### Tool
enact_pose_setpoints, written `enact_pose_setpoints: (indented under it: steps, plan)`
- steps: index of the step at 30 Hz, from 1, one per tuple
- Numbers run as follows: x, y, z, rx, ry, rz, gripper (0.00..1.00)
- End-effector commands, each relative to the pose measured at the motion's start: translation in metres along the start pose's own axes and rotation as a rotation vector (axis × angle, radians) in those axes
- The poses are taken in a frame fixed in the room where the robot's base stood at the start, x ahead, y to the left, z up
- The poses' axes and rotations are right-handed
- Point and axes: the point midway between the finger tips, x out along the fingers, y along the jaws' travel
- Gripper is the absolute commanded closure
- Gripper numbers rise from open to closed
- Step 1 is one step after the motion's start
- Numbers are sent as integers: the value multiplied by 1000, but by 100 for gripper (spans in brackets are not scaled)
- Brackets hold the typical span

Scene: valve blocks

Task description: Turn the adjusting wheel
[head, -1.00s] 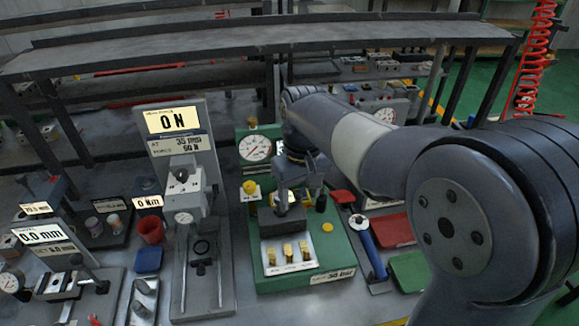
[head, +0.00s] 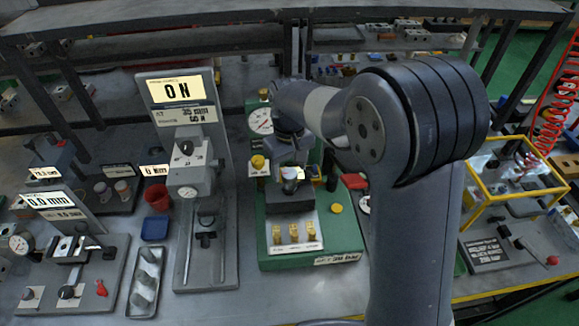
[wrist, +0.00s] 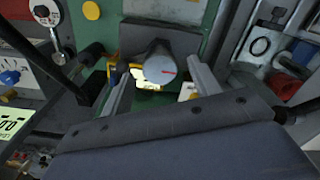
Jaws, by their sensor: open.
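The adjusting wheel seems to be the round grey cap with a red mark (wrist: 170,70) in the wrist view. It sits at the top of a dark body over the green stand. In the head view a pale top (head: 292,173) shows at the same place, mostly behind my gripper. My gripper (head: 288,165) is open above the dark block on the green stand (head: 345,235). In the wrist view the fingers of my gripper (wrist: 160,80) stand one on each side of the cap. I cannot tell whether they touch it.
A pressure gauge (head: 261,121) and a yellow knob (head: 257,162) stand behind and left of the block. Brass pieces (head: 295,234) line the stand's front. A force tester (head: 190,165) is to the left. A yellow frame (head: 515,165) stands at the right.

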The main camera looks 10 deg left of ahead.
Motion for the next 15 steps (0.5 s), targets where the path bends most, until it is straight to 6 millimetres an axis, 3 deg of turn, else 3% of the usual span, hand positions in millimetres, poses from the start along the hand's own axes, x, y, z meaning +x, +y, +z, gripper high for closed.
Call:
enact_pose_setpoints:
  steps: [5, 13, 15]
  plan:
    - [11, 0, 0, 0, 0, 0, 41]
    - [13, 0, 0, 0, 1, 0, 41]
    - [13, 0, 0, 0, 1, 0, 47]
